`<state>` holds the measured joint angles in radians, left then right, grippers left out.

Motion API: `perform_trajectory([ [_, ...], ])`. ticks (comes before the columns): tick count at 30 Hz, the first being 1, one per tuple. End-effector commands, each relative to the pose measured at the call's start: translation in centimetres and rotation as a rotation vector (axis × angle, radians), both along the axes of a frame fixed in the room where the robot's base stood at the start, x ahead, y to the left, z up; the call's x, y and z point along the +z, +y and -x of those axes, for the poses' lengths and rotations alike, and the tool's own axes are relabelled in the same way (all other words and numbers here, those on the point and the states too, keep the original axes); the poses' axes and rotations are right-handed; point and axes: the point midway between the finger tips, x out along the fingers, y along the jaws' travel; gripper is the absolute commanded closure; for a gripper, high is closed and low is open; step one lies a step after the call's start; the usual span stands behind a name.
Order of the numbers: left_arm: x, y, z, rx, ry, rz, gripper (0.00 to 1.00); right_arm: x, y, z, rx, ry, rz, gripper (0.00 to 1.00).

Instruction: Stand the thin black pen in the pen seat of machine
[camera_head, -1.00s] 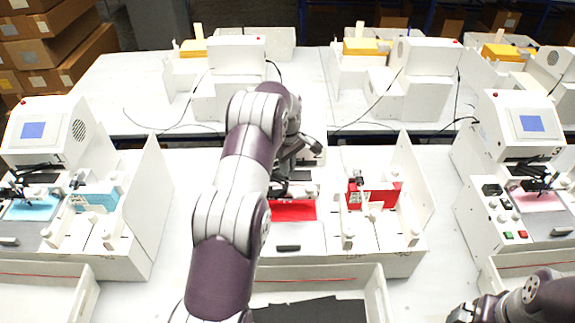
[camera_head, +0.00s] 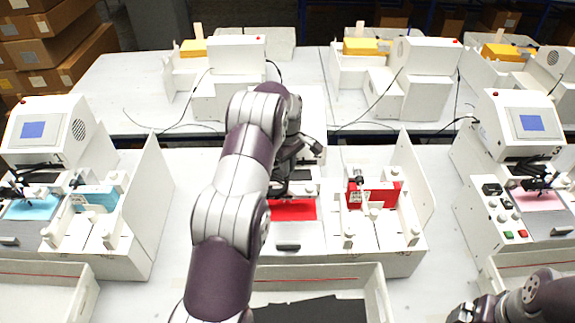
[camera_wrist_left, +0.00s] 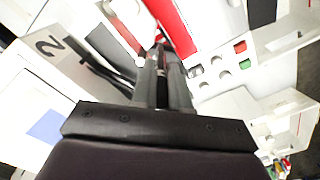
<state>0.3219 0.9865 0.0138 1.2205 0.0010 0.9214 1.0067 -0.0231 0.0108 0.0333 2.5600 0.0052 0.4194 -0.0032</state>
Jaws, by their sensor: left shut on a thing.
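My left gripper (camera_head: 284,188) is over the middle white machine (camera_head: 345,264), just behind its red sheet (camera_head: 293,211). In the left wrist view, its two dark fingers (camera_wrist_left: 160,58) are closed together on a slim thing, taken as the thin black pen, which is almost wholly hidden between them. The fingertips are close to the red sheet (camera_wrist_left: 172,22) and the machine's panel marked 2 (camera_wrist_left: 48,46). The pen seat is hidden or too small to make out. My right gripper (camera_head: 474,310) is low at the right, away from the machine; its jaws are unclear.
A similar machine stands at left (camera_head: 45,130) and another at right (camera_head: 520,125). A red block (camera_head: 380,194) and a tall white side wall (camera_head: 415,185) are right of my left gripper. A white tray (camera_head: 372,290) lies in front.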

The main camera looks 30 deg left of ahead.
Motion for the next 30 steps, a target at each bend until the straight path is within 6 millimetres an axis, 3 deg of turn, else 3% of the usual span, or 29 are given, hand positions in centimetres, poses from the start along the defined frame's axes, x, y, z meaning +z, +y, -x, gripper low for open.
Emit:
perform_trajectory([
  [30, -2.7, 0.0, 0.0, 0.0, 0.0, 0.0, 1.0, -1.8, 0.0, 0.0, 0.0, 0.0, 0.0, 0.0],
])
